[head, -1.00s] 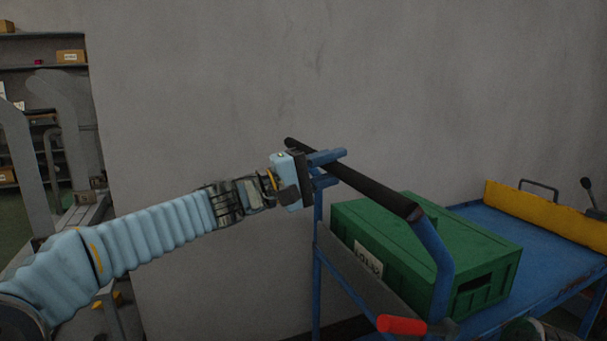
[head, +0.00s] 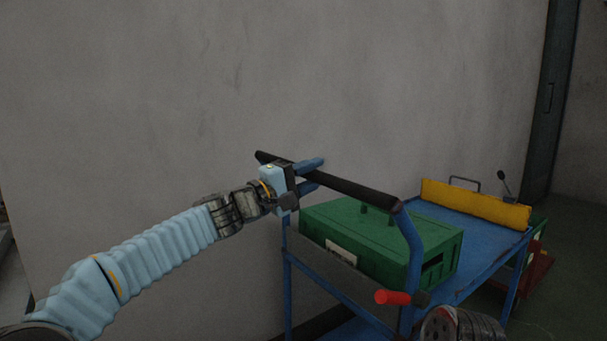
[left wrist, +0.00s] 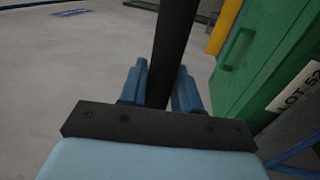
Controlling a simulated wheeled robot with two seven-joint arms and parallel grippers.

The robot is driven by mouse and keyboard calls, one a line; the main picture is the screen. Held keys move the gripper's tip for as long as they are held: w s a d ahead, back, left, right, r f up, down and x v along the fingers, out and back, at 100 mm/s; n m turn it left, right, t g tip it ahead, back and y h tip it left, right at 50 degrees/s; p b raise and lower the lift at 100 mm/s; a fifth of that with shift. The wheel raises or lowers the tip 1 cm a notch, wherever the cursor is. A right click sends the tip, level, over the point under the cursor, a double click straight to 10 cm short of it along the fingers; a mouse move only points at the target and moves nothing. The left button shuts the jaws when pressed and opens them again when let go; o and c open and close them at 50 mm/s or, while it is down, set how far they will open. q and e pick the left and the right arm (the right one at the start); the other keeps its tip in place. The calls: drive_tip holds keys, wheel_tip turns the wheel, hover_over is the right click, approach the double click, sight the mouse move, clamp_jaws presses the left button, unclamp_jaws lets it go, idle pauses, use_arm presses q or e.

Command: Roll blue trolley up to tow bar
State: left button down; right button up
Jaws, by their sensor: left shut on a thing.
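The blue trolley (head: 490,241) stands beside the grey wall, its black push handle (head: 350,187) towards me. My left gripper (head: 312,173) is shut on this handle near its left end. In the left wrist view the blue fingers (left wrist: 160,85) lie on both sides of the black bar (left wrist: 171,45). A green crate (head: 385,238) with a white label rides on the trolley deck, and a yellow board (head: 475,203) stands at its far end. I cannot make out a tow bar for certain. My right gripper does not show.
A red low cart (head: 540,268) with something green on it is partly hidden beyond the trolley's far right. A red-gripped lever (head: 393,297) sticks out near the handle's right post. The wall (head: 250,80) runs close along the left. A dark door frame (head: 550,100) and open floor (head: 575,240) lie at right.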

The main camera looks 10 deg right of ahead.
use_arm(q)
drive_tip(key=shift+d+r, duration=0.1)
drive_tip(key=shift+r, duration=0.1)
drive_tip(key=c, duration=1.1)
unclamp_jaws()
drive_tip(key=shift+w+d+f, duration=0.1)
drive_tip(key=shift+w+d, duration=0.05)
drive_tip(key=shift+d, duration=0.1)
drive_tip(key=shift+o, duration=0.9)
drive_tip(key=shift+d, duration=0.15)
drive_tip(key=shift+f, duration=0.1)
drive_tip(key=b+v, duration=0.4)
drive_tip(key=v, duration=1)
drive_tip(key=shift+b, duration=0.35)
drive_tip(key=shift+w, duration=0.1)
